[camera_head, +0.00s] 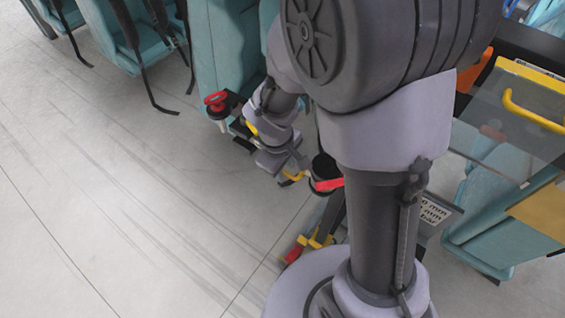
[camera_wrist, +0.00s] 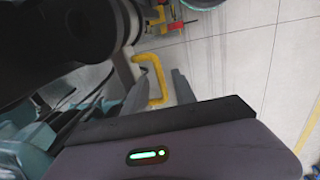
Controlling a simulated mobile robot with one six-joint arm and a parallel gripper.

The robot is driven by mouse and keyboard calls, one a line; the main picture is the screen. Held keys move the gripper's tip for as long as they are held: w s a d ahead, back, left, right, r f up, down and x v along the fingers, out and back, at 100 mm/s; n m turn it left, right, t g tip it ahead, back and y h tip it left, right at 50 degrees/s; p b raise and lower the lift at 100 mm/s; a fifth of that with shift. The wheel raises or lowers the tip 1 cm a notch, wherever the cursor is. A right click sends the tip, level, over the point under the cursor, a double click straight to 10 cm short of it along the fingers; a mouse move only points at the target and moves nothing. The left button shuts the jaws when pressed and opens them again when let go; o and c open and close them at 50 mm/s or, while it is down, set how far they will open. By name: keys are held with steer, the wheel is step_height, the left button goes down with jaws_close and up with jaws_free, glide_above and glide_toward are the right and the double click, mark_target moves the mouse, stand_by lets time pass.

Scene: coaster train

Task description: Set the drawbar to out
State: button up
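A yellow U-shaped handle (camera_wrist: 157,78) sits on a dark rounded part in the wrist view. A small piece of this yellow handle (camera_head: 293,178) appears to show in the head view, beside a black cylinder (camera_head: 322,168) with a red bar (camera_head: 328,185). My gripper (camera_wrist: 160,88) is open, with one finger on each side of the handle and visible gaps. Its fingertips are hard to make out in the head view. Which part is the drawbar, and its setting, I cannot tell; my arm hides much of the coupling area.
A red knob (camera_head: 215,99) stands left of my wrist. A dark bar with yellow and red ends (camera_head: 311,241) is low near my base. Teal seats (camera_head: 230,45) line the top; a panel with a yellow handle (camera_head: 532,112) is at right. Floor at left is clear.

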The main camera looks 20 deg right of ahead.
jaws_close()
stand_by(1.5)
